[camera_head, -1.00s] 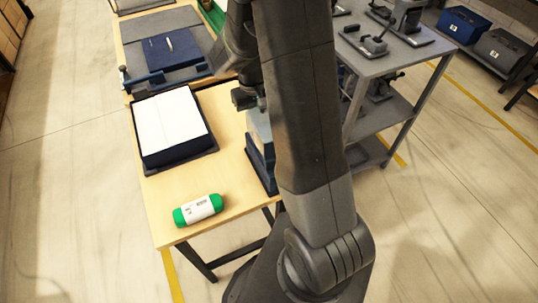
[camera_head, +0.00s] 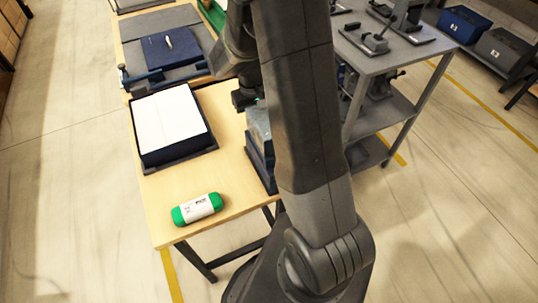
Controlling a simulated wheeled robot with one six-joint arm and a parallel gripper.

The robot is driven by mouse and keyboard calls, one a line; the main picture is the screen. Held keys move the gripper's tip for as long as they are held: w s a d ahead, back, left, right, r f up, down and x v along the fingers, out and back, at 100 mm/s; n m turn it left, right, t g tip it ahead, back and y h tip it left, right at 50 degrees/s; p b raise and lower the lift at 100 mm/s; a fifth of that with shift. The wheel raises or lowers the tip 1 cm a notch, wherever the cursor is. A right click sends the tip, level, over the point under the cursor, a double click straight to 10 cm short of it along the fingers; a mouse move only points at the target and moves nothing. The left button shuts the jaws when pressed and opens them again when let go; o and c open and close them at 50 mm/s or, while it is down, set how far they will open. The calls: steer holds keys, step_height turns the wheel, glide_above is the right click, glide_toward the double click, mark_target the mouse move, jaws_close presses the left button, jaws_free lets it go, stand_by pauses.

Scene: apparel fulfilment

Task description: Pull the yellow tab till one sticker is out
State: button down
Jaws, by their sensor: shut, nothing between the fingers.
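My gripper (camera_head: 243,98) is a small dark shape at the left edge of my arm, which hides most of it. It is shut and seems to hold nothing. It is over or close to a dark blue box with a grey upper part (camera_head: 258,133) on the wooden table; whether they touch cannot be told. My arm covers the right side of this box. I see no yellow tab and no sticker that I can make out; they may be behind my arm.
The wooden table (camera_head: 228,150) holds a white-topped dark box (camera_head: 168,122), a green and white roll-shaped item (camera_head: 197,209) near its front edge and a blue flat box (camera_head: 171,48) farther back. A grey shelf table (camera_head: 385,58) stands right.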

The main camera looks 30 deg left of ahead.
steer(key=shift+f+b, duration=0.35)
steer(key=shift+f, duration=0.3)
steer(key=w+a+p, duration=0.1)
steer(key=w+a, duration=0.5)
step_height(320, 180, up, 7)
steer(key=s+p, duration=0.2)
steer(key=p, duration=0.2)
steer(key=shift+d+r+p, duration=0.15)
steer(key=shift+p, duration=0.25)
stand_by(0.5)
